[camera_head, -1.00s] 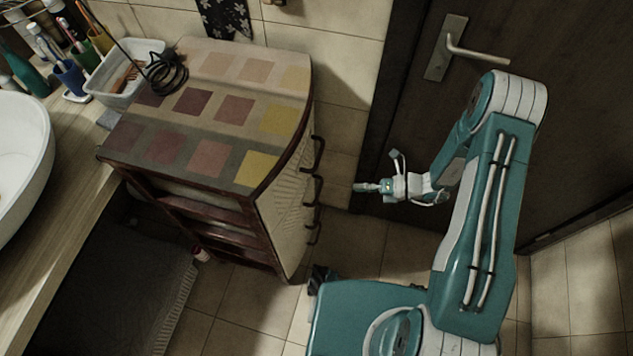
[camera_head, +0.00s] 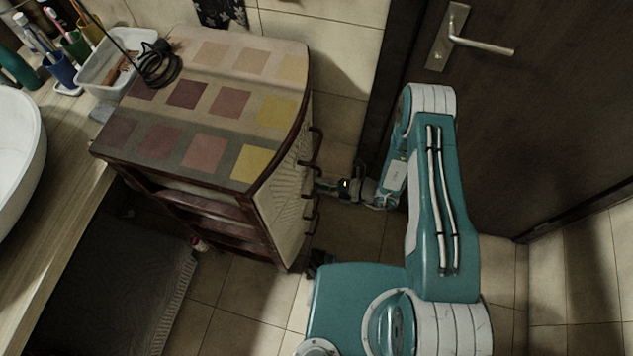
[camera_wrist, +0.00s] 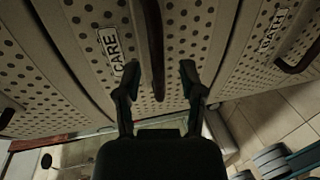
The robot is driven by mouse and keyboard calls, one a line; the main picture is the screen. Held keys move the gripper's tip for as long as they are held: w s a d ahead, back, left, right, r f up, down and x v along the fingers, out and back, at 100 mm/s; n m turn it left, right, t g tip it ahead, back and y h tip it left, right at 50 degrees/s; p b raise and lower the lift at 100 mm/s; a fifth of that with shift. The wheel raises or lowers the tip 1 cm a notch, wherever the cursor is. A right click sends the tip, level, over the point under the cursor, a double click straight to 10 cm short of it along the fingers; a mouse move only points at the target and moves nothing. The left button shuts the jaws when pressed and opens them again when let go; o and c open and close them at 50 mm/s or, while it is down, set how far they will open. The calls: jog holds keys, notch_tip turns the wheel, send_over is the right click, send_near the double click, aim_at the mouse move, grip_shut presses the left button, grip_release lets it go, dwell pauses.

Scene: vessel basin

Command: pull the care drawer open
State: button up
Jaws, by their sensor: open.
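The care drawer (camera_wrist: 90,65) has a pale front with dark dots and a "CARE" label (camera_wrist: 110,49) in the wrist view. Its dark bar handle (camera_wrist: 152,40) runs down toward the space between my fingers. My gripper (camera_wrist: 158,82) is open, one finger on each side of the handle's line; I cannot tell whether either finger touches it. In the head view my gripper (camera_head: 322,186) is beside the handles on the right side of the cabinet (camera_head: 285,200). The drawer looks closed.
The bath drawer, with a "BATH" label (camera_wrist: 273,29) and its own dark handle (camera_wrist: 298,58), is beside the care drawer. A dark door (camera_head: 540,130) stands behind my arm. A white tray (camera_head: 103,80) and black cable (camera_head: 157,68) are at the cabinet's top left.

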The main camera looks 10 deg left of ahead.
jog(key=shift+x, duration=0.8)
grip_shut()
jog(key=shift+d, duration=0.15)
jog(key=f+v, duration=0.2)
jog(key=v, duration=1.1)
jog(key=d+f+v, duration=0.1)
jog(key=f+v, duration=0.2)
jog(key=v, duration=1)
jog(key=shift+s+d+f, duration=0.25)
jog(key=shift+s+d, duration=0.1)
jog(key=shift+d, duration=0.05)
